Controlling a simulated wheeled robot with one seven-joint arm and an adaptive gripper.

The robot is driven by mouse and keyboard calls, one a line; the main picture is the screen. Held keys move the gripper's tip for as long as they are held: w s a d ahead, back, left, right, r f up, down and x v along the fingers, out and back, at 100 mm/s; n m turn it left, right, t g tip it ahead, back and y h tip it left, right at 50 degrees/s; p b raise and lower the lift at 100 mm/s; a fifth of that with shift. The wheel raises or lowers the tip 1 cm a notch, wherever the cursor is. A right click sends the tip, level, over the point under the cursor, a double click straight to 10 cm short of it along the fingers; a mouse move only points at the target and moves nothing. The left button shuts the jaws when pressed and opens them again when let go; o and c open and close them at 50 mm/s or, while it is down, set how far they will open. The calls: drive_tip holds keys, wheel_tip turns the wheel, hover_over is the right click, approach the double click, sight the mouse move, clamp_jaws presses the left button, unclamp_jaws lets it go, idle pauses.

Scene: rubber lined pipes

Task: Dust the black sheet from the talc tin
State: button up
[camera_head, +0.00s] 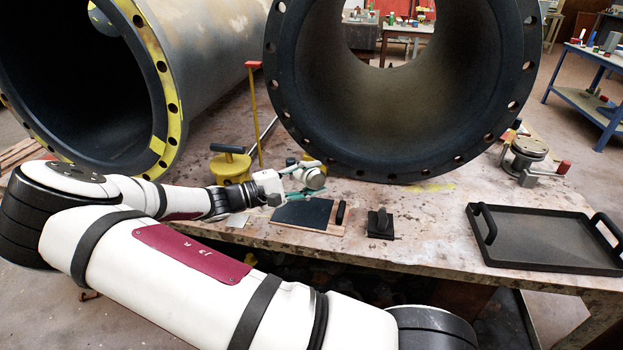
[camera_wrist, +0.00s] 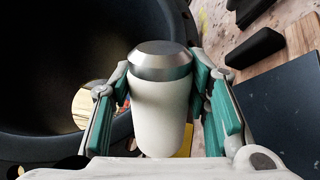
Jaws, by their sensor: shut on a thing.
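The talc tin is a white cylinder with a silver top. It shows in the wrist view (camera_wrist: 160,105) between the green-padded fingers of my gripper (camera_wrist: 165,100), which is shut on it. In the head view my gripper (camera_head: 303,180) holds the tin (camera_head: 314,179) just behind and above the black sheet. The black sheet (camera_head: 303,213) lies flat on a wooden board (camera_head: 333,228) near the table's front edge. It also shows at the right of the wrist view (camera_wrist: 285,115). I cannot make out any powder on the sheet.
Two large flanged pipes (camera_head: 400,170) stand behind my gripper. A black-handled block (camera_head: 380,224) sits right of the board. A black tray (camera_head: 545,240) with handles lies at the right. A yellow pot (camera_head: 230,167) stands left of my gripper. Bare table lies between block and tray.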

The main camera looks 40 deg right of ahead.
drive_tip(key=shift+w+f+m, duration=0.1)
drive_tip(key=shift+f+m, duration=0.4)
drive_tip(key=shift+m, duration=0.1)
drive_tip(key=shift+m+b, duration=0.3)
drive_tip(key=shift+m, duration=0.1)
wheel_tip(320, 180, down, 2)
drive_tip(key=m+b, duration=0.2)
drive_tip(key=m, duration=0.2)
drive_tip(key=shift+b, duration=0.4)
drive_tip(key=shift+f+m+b, duration=0.2)
drive_tip(key=shift+m+b, duration=0.2)
drive_tip(key=shift+m, duration=0.7)
drive_tip(key=shift+a, duration=0.1)
drive_tip(key=shift+w+a, duration=0.6)
drive_tip(key=shift+w, duration=0.25)
drive_tip(key=shift+w+a, duration=0.6)
drive_tip(key=shift+w, duration=0.2)
